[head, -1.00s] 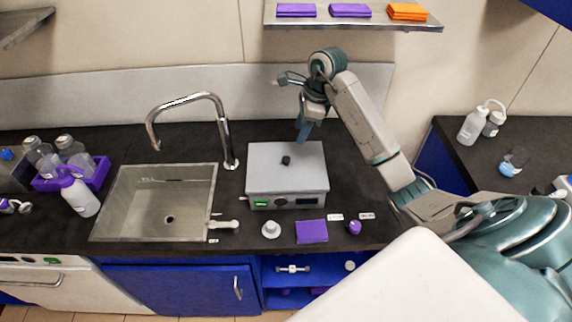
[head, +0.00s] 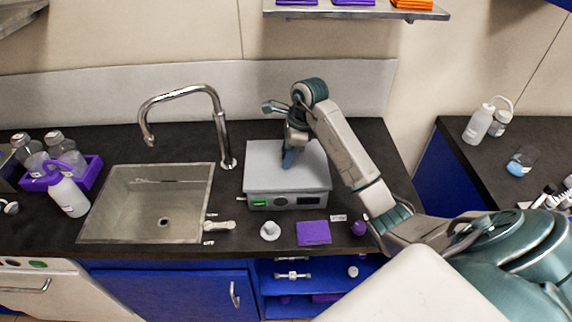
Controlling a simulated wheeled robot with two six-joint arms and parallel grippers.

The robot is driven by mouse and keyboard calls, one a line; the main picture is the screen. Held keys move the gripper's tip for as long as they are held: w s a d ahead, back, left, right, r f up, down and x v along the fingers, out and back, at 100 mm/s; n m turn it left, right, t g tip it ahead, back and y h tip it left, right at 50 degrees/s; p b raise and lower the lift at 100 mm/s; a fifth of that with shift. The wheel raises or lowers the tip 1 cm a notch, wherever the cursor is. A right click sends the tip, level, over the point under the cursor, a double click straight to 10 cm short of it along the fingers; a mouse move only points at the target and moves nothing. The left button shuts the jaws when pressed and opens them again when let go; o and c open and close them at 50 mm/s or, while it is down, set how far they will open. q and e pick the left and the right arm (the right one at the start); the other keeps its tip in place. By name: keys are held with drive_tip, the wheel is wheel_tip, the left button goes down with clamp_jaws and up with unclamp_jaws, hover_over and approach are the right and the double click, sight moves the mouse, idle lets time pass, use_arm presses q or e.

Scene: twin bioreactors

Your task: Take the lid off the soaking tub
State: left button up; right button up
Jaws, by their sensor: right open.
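The soaking tub (head: 262,201) is a grey metal box with a green switch and a dark display on its front. It stands on the dark counter right of the sink. Its flat grey lid (head: 308,176) is on it. My right gripper (head: 287,165) points down over the middle of the lid, where its blue fingers hide the lid's small black knob. The jaws are open; I cannot tell whether they touch the knob. My left gripper is out of view.
The sink (head: 120,228) with its tall faucet (head: 222,130) is left of the tub. A purple cloth (head: 313,233), a white round piece (head: 270,231) and a small purple item (head: 359,228) lie in front of the tub. A shelf (head: 350,12) hangs above.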

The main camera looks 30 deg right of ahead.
drive_tip(key=shift+r, duration=0.1)
clamp_jaws()
